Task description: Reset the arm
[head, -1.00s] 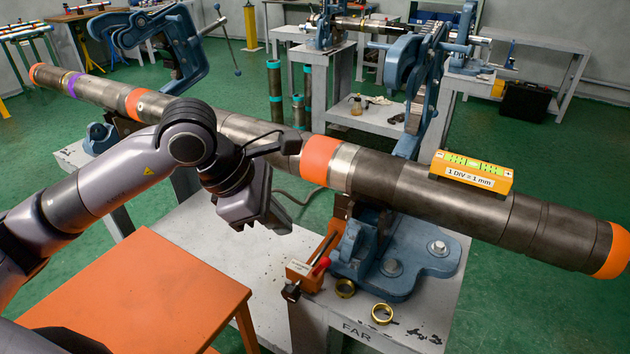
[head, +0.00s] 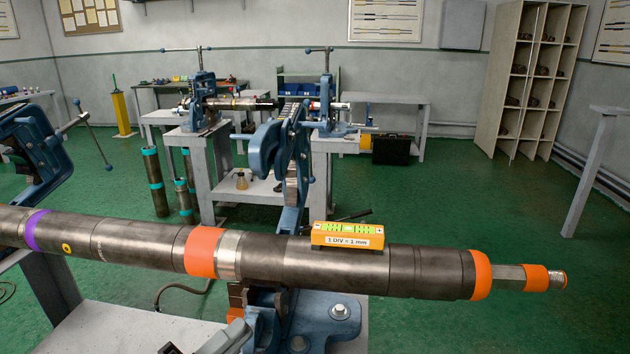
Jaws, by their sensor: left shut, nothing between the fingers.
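My left gripper (head: 222,338) shows only in part at the bottom edge, in front of the vise base. It is shut and empty, and my left arm is out of the frame. My right gripper is not in view. A long steel pipe (head: 312,262) with orange bands and a purple band runs across the front. An orange level (head: 347,235) marked "1 DIV = 1 mm" sits on top of it. A blue vise (head: 283,150) stands open behind the pipe, its base (head: 318,325) below. Another blue vise (head: 40,140) is at the left edge.
A grey bench top (head: 130,330) lies below the pipe at front left. A farther bench (head: 200,145) carries more vises holding a pipe. Dark pipes (head: 154,180) with teal bands stand on the floor. A shelf rack (head: 533,80) is at the back right. Green floor is clear at right.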

